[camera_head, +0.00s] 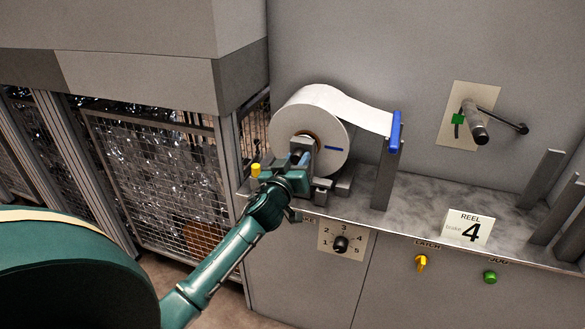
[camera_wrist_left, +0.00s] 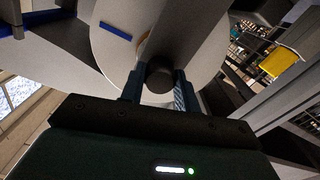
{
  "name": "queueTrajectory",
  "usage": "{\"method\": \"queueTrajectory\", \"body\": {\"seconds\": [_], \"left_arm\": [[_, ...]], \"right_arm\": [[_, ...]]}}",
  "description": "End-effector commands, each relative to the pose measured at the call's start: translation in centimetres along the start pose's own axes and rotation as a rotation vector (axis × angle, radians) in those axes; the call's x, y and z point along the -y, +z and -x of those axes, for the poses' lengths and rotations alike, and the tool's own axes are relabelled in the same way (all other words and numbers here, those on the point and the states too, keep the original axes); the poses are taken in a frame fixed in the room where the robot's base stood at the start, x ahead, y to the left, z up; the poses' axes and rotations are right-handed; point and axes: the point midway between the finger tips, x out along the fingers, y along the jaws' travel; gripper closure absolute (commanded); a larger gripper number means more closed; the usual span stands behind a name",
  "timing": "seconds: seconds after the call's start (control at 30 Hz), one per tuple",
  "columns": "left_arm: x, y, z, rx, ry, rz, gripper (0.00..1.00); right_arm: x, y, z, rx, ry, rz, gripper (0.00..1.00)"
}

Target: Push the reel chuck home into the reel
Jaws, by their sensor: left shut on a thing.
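The white paper reel (camera_head: 310,112) sits on its stand on the machine shelf, with a brown core and a short blue mark on its face. My left gripper (camera_head: 300,160) is in front of the reel's core, its arm coming in from the lower left. In the left wrist view the left gripper (camera_wrist_left: 157,85) is shut on the dark round end of the reel chuck (camera_wrist_left: 160,76), with a finger on each side. The reel face (camera_wrist_left: 185,35) lies just beyond it. How deep the chuck sits in the core is hidden. My right gripper is not in view.
The paper web runs right to a blue-edged post (camera_head: 395,132). A yellow-topped part (camera_head: 256,170) stands left of the reel. A "REEL 4" card (camera_head: 467,227) stands on the shelf (camera_head: 420,200). A dial (camera_head: 341,244) is below. A mesh cage (camera_head: 160,170) is at left.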

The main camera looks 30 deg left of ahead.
Motion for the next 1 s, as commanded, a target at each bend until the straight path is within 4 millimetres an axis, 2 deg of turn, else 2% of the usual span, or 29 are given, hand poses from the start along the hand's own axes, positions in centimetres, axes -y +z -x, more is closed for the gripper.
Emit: {"method": "queueTrajectory", "body": {"seconds": [0.03,0.13,0.47,0.5,0.73,1.0], "left_arm": [[0.1,0.1,-0.9,-0.001,-0.002,0.001,1.0],[0.1,0.1,-1.8,0.0,-0.001,0.001,1.0],[0.0,-0.2,-2.1,-0.003,0.0,0.0,1.0],[0.0,-0.2,-2.1,-0.003,0.0,0.0,0.65],[0.0,-0.1,-2.1,-0.002,0.0,0.0,0.47],[0.0,-0.1,-1.9,0.0,0.0,0.001,0.47]], "right_arm": [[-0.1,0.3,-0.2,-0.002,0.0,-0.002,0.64],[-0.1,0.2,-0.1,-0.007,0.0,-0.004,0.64],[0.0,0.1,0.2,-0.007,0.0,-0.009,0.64],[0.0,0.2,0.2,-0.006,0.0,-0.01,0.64],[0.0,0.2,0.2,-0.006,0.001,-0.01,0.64],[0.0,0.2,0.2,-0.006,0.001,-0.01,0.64]]}}
